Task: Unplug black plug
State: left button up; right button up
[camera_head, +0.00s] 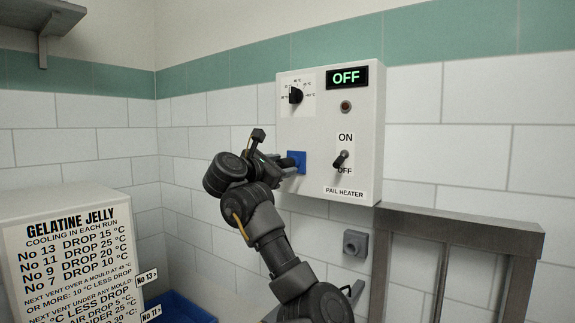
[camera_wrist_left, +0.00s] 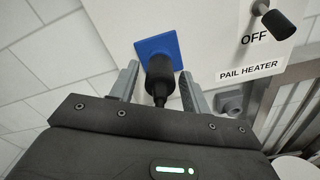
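A black plug (camera_wrist_left: 159,76) sits in a blue square socket plate (camera_wrist_left: 168,46) on the heater panel, with a black cord end towards me. In the head view the blue plate (camera_head: 297,159) is at the panel's lower left; my gripper mostly hides the plug there. My left gripper (camera_head: 280,163) reaches to the plate. In the left wrist view its two grey fingers (camera_wrist_left: 159,82) stand on either side of the plug, with a narrow gap showing on each side, so it is open around the plug. My right gripper is in neither view.
The white pail heater panel (camera_head: 330,120) has a dial, a lit OFF display and a toggle switch (camera_head: 341,159). Below it are a grey wall fitting (camera_head: 355,243) and a metal frame (camera_head: 460,226). A gelatine jelly sign (camera_head: 70,255) stands left, near a blue tray (camera_head: 182,308).

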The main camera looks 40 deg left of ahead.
pick_arm(q)
grip_shut()
jog(key=shift+f, duration=0.1)
jog(key=shift+s, duration=1.4)
jog(key=shift+s, duration=0.4)
jog(key=s, duration=0.4)
jog(key=shift+s+d+p, duration=0.1)
jog(key=shift+s+p, duration=0.25)
jog(key=shift+s, duration=0.05)
